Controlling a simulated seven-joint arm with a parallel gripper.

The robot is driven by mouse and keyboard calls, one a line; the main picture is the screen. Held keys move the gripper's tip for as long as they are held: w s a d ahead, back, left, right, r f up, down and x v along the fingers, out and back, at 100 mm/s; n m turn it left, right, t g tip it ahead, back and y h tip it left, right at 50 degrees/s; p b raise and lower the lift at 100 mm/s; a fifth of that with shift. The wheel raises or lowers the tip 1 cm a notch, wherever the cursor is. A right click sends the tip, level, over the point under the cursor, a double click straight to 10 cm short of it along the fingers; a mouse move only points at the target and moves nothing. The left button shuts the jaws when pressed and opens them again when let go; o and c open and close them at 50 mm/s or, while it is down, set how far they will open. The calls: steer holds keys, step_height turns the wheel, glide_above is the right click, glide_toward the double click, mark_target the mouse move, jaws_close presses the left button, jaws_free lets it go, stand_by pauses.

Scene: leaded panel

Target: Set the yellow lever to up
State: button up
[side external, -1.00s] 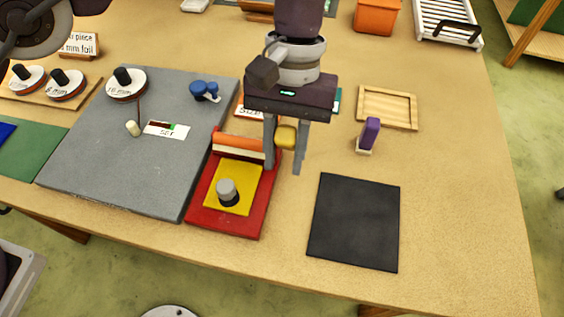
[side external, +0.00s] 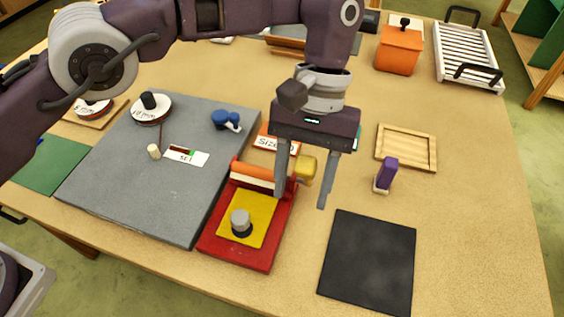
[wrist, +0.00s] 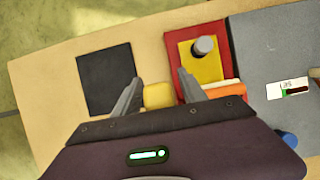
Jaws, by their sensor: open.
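The yellow lever shows as a yellow block-like handle (side external: 307,168) at the right side of the red press-like device (side external: 282,228). In the side view it stands beside the device's orange roller, and its pivot is hidden behind a finger. My gripper (side external: 301,200) points down with its fingers apart, one at the device's edge and one right of the handle.
A yellow plate with a grey knob (side external: 240,222) lies on the device. A grey slab (side external: 130,180) with a reel and a SET label adjoins on the left. A black mat (side external: 370,262), purple block (side external: 387,174) and wooden tray (side external: 407,148) lie to the right, with bare table between.

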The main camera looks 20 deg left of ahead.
steer(key=a+r+t+h, duration=0.1)
steer(key=a+r+t, duration=0.6)
steer(key=r, duration=0.5)
steer(key=s+a+r, duration=0.2)
steer(key=s+a, duration=0.1)
steer(key=a, duration=0.7)
steer(key=s+a+r+t, duration=0.1)
steer(key=s+a+r, duration=0.2)
steer(key=a, duration=0.7)
steer(key=shift+s+r, duration=0.25)
steer(key=shift+s, duration=0.15)
